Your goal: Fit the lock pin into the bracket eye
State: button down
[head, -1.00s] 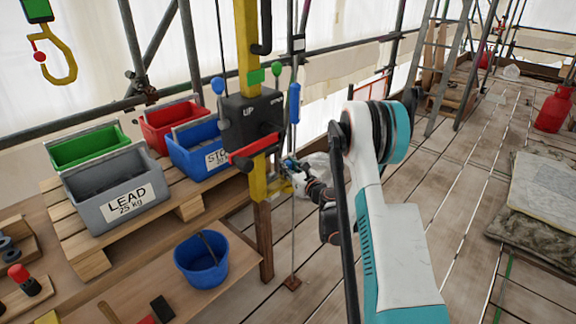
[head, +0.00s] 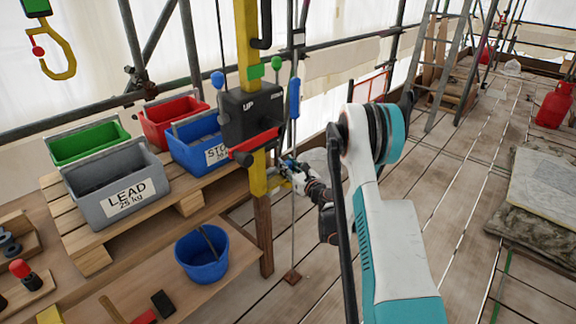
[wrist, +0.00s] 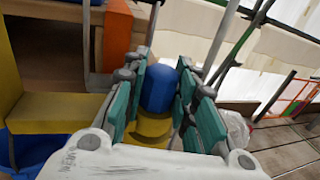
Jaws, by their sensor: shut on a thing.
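The lock pin shows as a rounded blue head (wrist: 158,90) in the wrist view, between the teal finger pads of my gripper (wrist: 162,76). My gripper is shut on this head. A rounded yellow part (wrist: 152,127) lies directly below the blue head. Whether the pin's shank is inside an eye there is hidden. The yellow bracket (wrist: 50,112) extends in from the left. In the head view my gripper (head: 287,168) is small, beside the yellow post, at the bracket (head: 277,183). The pin cannot be made out clearly there.
A black control box (head: 252,117) with a red bar sits on the yellow post just above my gripper. A thin vertical rod with a blue handle (head: 294,98) stands close by. Bins and a blue bucket (head: 202,256) are at left.

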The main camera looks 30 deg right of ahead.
jog(key=c, duration=1.2)
grip_release()
notch_tip(320, 180, up, 10)
